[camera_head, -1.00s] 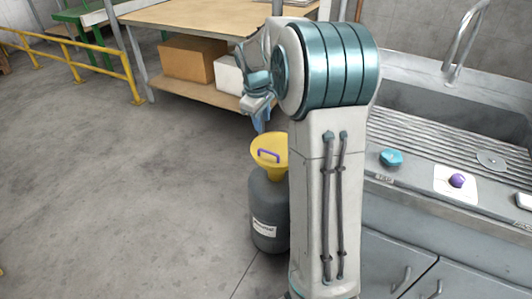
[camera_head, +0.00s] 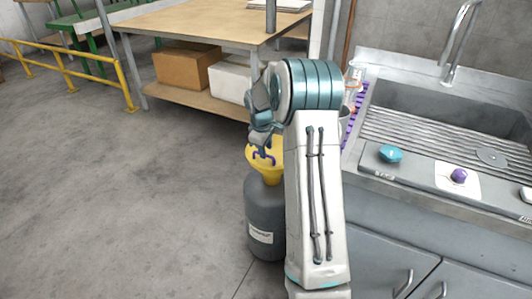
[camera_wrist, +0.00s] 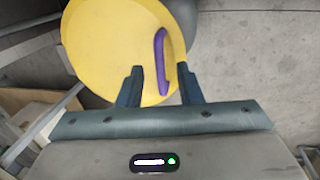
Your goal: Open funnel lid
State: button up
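A yellow funnel (camera_head: 270,174) sits on top of a grey drum (camera_head: 263,212) on the floor, in the middle of the head view. Its round yellow lid (camera_wrist: 112,40) fills the upper left of the wrist view and appears to lie flat over the funnel. A purple handle (camera_head: 262,156) stands on the lid; it also shows in the wrist view (camera_wrist: 161,62). My gripper (camera_wrist: 160,74) is open, with one finger on each side of the handle's near end. Gaps show between the fingers and the handle. In the head view my arm hides part of the funnel's right side.
A metal sink counter (camera_head: 440,185) with a blue knob (camera_head: 390,153) and a purple knob (camera_head: 459,175) stands to the right. A wooden workbench (camera_head: 200,22) with boxes on its lower shelf is behind. The floor at left is clear.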

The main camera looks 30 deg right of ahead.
jog(key=shift+w+d+f, duration=0.15)
jog(key=shift+f, duration=0.75)
jog(key=shift+c, duration=0.3)
grip_shut()
jog(key=shift+r, duration=0.15)
